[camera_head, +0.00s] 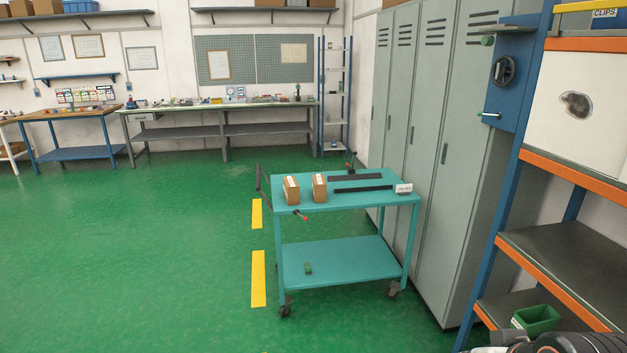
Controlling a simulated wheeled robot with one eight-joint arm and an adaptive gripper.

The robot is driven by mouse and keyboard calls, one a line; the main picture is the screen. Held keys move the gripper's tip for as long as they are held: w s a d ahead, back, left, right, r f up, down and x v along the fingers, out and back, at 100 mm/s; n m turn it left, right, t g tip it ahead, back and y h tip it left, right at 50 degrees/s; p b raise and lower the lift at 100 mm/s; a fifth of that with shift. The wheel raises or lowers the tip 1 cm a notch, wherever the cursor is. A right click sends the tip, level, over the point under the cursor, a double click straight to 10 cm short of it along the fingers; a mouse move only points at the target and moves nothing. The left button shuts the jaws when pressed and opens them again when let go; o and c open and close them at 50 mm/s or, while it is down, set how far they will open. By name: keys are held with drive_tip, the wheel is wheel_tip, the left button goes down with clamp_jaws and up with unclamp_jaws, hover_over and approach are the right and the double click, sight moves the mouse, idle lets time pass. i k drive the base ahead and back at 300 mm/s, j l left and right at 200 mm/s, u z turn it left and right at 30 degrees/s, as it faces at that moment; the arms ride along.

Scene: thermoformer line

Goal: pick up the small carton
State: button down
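Two small brown cartons stand side by side on the top of a teal cart. The left carton (291,190) has a white label on its top and looks slightly larger. The right carton (319,187) also has a pale strip on top. There is a narrow gap between them. I cannot tell from this view which one is the small carton. Dark rounded parts at the bottom right corner look like my own arm. The fingers of my gripper are not in view, and nothing touches the cartons.
A blue and orange rack (560,180) with a green bin (537,319) is at right. Green floor is open at left.

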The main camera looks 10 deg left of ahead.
sight(319, 185)
drive_tip(key=i+j+u, duration=0.25)
drive_tip(key=i, duration=0.75)
drive_tip(key=i+u, duration=0.3)
drive_tip(key=i, duration=1.4)
